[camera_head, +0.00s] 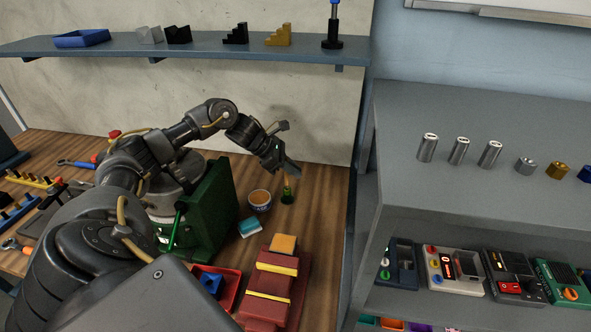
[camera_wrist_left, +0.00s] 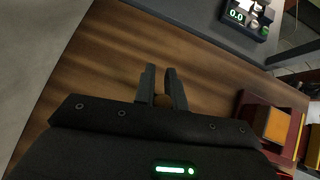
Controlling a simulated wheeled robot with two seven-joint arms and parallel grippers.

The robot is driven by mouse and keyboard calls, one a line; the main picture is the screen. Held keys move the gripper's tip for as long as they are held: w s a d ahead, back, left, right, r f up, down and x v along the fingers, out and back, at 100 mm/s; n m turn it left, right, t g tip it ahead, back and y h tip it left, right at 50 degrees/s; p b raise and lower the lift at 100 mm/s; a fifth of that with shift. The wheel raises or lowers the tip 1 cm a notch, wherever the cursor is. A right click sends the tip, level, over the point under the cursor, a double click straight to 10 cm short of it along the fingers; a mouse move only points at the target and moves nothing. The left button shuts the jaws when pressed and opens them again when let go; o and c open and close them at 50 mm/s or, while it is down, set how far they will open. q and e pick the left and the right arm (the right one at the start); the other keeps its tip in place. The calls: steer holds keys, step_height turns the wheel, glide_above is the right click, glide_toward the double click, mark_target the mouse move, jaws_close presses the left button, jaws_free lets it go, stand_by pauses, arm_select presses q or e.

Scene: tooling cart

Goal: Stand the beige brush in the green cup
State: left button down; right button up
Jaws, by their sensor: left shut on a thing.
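My left gripper (camera_head: 290,171) reaches down over the far right part of the wooden bench. Its fingers also show in the left wrist view (camera_wrist_left: 165,92), close together around a small brownish thing. I take this to be the beige brush (camera_wrist_left: 163,101); only a little of it shows, and its lower part is hidden. The small dark green cup (camera_head: 287,197) stands on the bench directly below the fingertips. A short light-coloured piece shows between fingertips and cup. I cannot tell how deep the brush sits in the cup. My right gripper is not in view.
A white tub (camera_head: 260,201) with brown contents stands just left of the cup. A teal-and-white block (camera_head: 250,227), a red stand with yellow strips (camera_head: 296,295) and a red bin (camera_head: 230,286) are nearer. A large green panel (camera_head: 216,205) stands left. A grey shelf unit (camera_head: 480,195) bounds the right.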

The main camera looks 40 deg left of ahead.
arm_select(q)
steer(key=shift+s+d+f+b, duration=0.1)
steer(key=shift+d+f+b, duration=0.2)
steer(key=shift+f, duration=0.55)
steer(key=shift+s+d+f+b, duration=0.15)
steer(key=shift+d+f, duration=0.25)
steer(key=shift+f, duration=0.4)
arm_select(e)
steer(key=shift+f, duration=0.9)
arm_select(q)
steer(key=c, duration=0.9)
jaws_free()
steer(key=shift+c, duration=0.2)
step_height(320, 180, up, 7)
steer(key=a+p, duration=0.1)
steer(key=p, duration=0.3)
steer(key=shift+a+f, duration=0.15)
steer(key=shift+f, duration=0.05)
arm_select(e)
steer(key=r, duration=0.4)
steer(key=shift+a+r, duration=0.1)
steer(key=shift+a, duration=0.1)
arm_select(q)
steer(key=shift+w, duration=0.1)
